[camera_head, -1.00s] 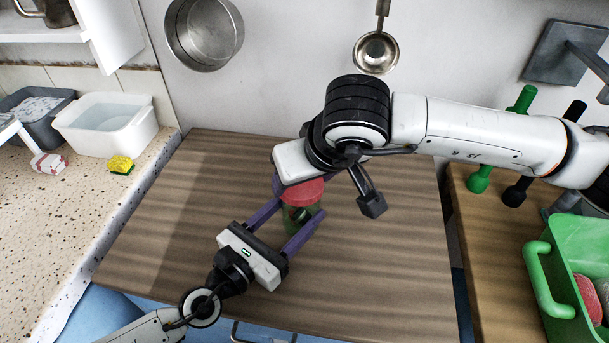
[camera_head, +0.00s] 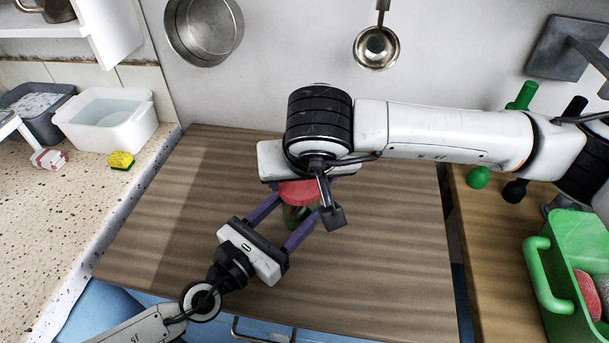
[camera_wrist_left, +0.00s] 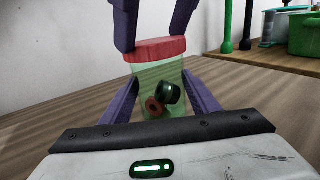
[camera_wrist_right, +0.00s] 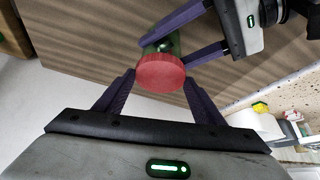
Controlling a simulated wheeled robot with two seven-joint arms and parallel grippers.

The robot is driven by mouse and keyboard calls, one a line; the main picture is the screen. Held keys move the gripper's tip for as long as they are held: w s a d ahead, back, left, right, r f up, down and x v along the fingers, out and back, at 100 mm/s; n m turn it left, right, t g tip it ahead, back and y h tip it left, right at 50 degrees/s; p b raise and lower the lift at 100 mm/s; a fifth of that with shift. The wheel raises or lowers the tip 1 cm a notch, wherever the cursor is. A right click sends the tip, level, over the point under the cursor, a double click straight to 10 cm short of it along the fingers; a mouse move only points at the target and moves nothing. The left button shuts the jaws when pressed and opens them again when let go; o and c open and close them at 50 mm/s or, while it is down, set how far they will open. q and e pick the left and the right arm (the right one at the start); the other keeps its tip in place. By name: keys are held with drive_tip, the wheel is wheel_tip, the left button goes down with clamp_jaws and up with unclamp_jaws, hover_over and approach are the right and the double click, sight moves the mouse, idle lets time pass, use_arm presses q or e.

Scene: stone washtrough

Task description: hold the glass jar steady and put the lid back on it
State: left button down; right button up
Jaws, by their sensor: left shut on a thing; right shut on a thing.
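The glass jar (camera_head: 290,214) is a green see-through cylinder standing upright on the wooden worktop, with small dark and reddish things inside (camera_wrist_left: 163,97). My left gripper (camera_wrist_left: 162,86) is shut around its sides from the front. The red lid (camera_head: 298,192) sits on the jar's mouth, roughly level; it also shows in the left wrist view (camera_wrist_left: 158,50) and the right wrist view (camera_wrist_right: 161,73). My right gripper (camera_wrist_right: 160,80) reaches down from above and is shut on the lid's rim. In the head view its body hides its fingers and part of the lid. Whether the thread is engaged cannot be told.
The wooden worktop (camera_head: 380,250) is clear around the jar. At left, a speckled counter holds a white basin (camera_head: 108,122) and a yellow sponge (camera_head: 121,160). At right are green and black dumbbell-shaped things and a green crate (camera_head: 545,285).

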drive_tip(key=m+h, duration=0.1)
drive_tip(key=m, duration=0.1)
drive_tip(key=a+m+h, duration=0.1)
drive_tip(key=m, duration=0.1)
drive_tip(key=shift+m, duration=0.4)
drive_tip(key=m+h, duration=0.1)
drive_tip(key=m, duration=0.1)
drive_tip(key=shift+w+a+m+g+h, duration=0.1)
drive_tip(key=shift+a+m+g+h, duration=0.1)
drive_tip(key=shift+m+g+h, duration=0.15)
drive_tip(key=m+h, duration=0.1)
drive_tip(key=m, duration=0.1)
drive_tip(key=m+g, duration=0.1)
drive_tip(key=m, duration=0.1)
drive_tip(key=shift+w+a+g+h, duration=0.2)
drive_tip(key=shift+g+h, duration=0.05)
drive_tip(key=shift+h, duration=0.1)
drive_tip(key=m, duration=0.1)
drive_tip(key=m+g, duration=0.1)
drive_tip(key=m, duration=0.1)
drive_tip(key=m+g+h, duration=0.1)
drive_tip(key=m, duration=0.1)
drive_tip(key=shift+w+a, duration=0.15)
drive_tip(key=shift+w, duration=0.1)
drive_tip(key=o, duration=1)
